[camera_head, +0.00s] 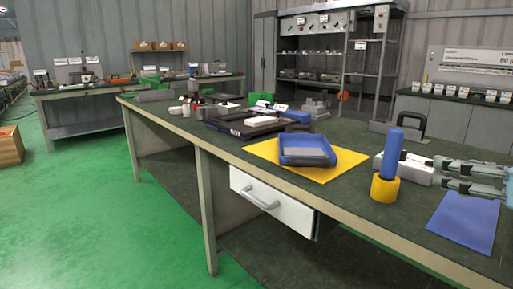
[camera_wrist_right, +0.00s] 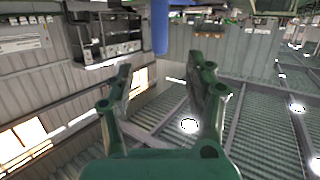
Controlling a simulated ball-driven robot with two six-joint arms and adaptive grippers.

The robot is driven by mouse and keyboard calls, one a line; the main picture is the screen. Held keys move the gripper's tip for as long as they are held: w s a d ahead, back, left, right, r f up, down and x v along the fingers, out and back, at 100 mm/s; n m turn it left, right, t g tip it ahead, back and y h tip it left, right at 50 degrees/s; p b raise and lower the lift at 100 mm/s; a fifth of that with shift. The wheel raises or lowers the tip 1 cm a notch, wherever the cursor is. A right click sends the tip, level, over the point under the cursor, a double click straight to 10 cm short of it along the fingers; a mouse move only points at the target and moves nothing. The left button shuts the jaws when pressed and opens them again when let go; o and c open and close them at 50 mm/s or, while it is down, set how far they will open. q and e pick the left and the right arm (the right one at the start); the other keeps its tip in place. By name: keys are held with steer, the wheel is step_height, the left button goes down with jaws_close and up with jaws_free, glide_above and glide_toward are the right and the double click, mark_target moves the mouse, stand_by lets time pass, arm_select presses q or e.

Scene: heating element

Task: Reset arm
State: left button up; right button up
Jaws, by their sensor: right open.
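My right gripper (camera_head: 441,173) comes in from the right edge of the head view, above the bench near the blue mat. Its two fingers are apart with nothing between them. In the right wrist view the gripper (camera_wrist_right: 167,72) is open and empty, with the room upside down behind it. A blue cylinder (camera_head: 393,155) stands upright in a yellow round base (camera_head: 385,188), to the left of the gripper and apart from it. A blue cylinder part also shows at the top of the wrist view (camera_wrist_right: 160,27). My left gripper is not in view.
The dark green bench top (camera_head: 345,195) holds a blue tray (camera_head: 306,160) on a yellow mat (camera_head: 262,150), a blue mat (camera_head: 463,222), a white block behind the cylinder (camera_head: 418,173) and a black-handled item (camera_head: 411,127). A drawer (camera_head: 250,203) stands open below the front edge.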

steer(key=s+f+m+g+h, duration=0.1)
steer(key=s+f+g+h, duration=0.3)
steer(key=s+f, duration=0.65)
steer(key=s+a+f+g+y, duration=0.2)
steer(key=s+a+f+g, duration=0.3)
steer(key=s+f+g, duration=0.65)
steer(key=s+d+f+t, duration=0.1)
steer(key=s+f, duration=0.1)
steer(key=f, duration=1)
steer(key=s+d+f+t, duration=0.1)
steer(key=s+f, duration=0.1)
steer(key=f, duration=0.9)
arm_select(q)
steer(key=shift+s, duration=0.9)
arm_select(e)
steer(key=s+d+f+g, duration=0.1)
steer(key=s+f, duration=1.6)
steer(key=s, duration=0.2)
steer(key=shift+s+d+h, duration=0.15)
steer(key=shift+d+h, duration=0.05)
steer(key=shift+h, duration=0.1)
